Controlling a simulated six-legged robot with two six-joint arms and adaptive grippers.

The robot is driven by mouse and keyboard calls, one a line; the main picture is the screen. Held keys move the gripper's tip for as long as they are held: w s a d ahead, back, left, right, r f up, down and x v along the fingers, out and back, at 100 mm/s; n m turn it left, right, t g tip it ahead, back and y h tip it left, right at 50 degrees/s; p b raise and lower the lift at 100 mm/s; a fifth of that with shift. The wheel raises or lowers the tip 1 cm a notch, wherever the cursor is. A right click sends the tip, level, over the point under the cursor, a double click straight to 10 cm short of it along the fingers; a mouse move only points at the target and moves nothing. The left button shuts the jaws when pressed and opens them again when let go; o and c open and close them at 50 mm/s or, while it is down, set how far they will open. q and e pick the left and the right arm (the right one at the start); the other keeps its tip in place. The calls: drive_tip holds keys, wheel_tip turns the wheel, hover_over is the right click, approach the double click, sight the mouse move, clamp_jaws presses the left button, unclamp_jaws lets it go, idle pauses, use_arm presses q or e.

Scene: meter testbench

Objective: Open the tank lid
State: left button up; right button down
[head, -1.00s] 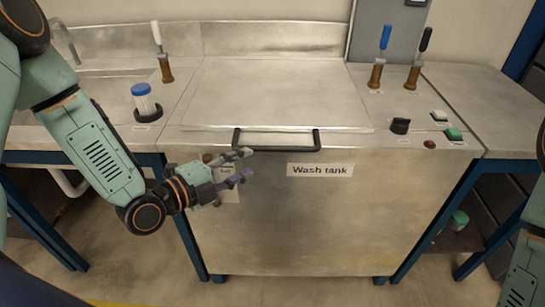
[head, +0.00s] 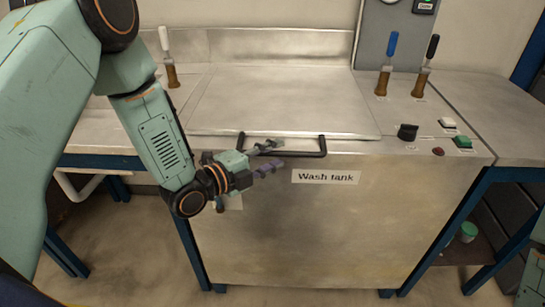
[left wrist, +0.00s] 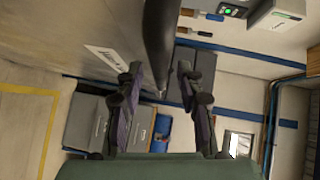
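The wash tank's lid (head: 285,100) is a flat metal panel lying level on the tank top, shut. Its black bar handle (head: 310,154) runs along the front edge. My left gripper (head: 275,155) is at the handle's left part with its fingers apart, one higher and one lower. In the left wrist view, the dark handle bar (left wrist: 158,35) extends between the two spread fingers of my left gripper (left wrist: 159,72); I see no clear contact. The handle's left end is partly hidden by the gripper. My right gripper is out of view.
The "Wash tank" label (head: 325,177) is on the front panel. A black knob (head: 407,132) and a green button (head: 462,142) are right of the lid. Blue-handled (head: 386,65) and black-handled (head: 427,65) tools stand behind them. A white-handled tool (head: 167,60) stands left.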

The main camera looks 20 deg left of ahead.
use_arm(q)
drive_tip(key=shift+d, duration=0.25)
drive_tip(key=shift+a, duration=0.15)
drive_tip(key=c, duration=0.3)
clamp_jaws()
